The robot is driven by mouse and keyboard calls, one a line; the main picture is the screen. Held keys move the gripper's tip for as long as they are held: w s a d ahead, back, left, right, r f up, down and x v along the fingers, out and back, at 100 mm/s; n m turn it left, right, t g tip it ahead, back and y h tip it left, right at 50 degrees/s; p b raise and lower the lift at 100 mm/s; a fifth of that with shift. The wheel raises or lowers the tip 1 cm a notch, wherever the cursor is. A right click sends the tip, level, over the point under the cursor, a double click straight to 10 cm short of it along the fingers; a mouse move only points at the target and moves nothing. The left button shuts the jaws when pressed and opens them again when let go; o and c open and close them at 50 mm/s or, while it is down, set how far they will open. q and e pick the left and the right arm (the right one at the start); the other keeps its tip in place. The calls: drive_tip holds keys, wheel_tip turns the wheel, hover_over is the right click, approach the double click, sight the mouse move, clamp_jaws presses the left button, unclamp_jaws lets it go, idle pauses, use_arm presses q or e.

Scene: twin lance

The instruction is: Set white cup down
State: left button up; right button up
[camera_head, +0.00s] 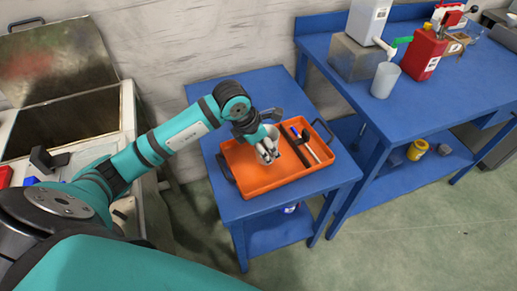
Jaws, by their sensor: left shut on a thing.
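My left gripper (268,155) comes in from the left and is low over the orange tray (250,180), at about its middle. It is shut on a pale cup-like thing, the white cup (273,132), mostly hidden by the fingers. I cannot tell whether the cup touches the tray floor. The orange tray lies on a small blue table (225,205) and has dark handles at its ends. My right gripper is not in view.
Another pale cup (384,80), a white dispenser and a red canister (424,54) stand on the larger blue table. The tray's front left is bare.

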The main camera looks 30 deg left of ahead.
use_arm(q)
drive_tip(key=shift+s+a+f, duration=0.1)
drive_tip(key=shift+a+f, duration=0.05)
drive_tip(key=shift+a, duration=0.9)
drive_tip(key=shift+a+f, duration=0.1)
drive_tip(key=shift+f, duration=0.05)
wheel_tip(320, 180, down, 3)
drive_tip(key=shift+p, duration=0.35)
drive_tip(key=shift+f, duration=0.1)
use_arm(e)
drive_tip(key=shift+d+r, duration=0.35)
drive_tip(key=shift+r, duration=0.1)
use_arm(q)
drive_tip(key=shift+f, duration=0.15)
drive_tip(key=o, duration=1.1)
drive_tip(key=shift+o, duration=0.2)
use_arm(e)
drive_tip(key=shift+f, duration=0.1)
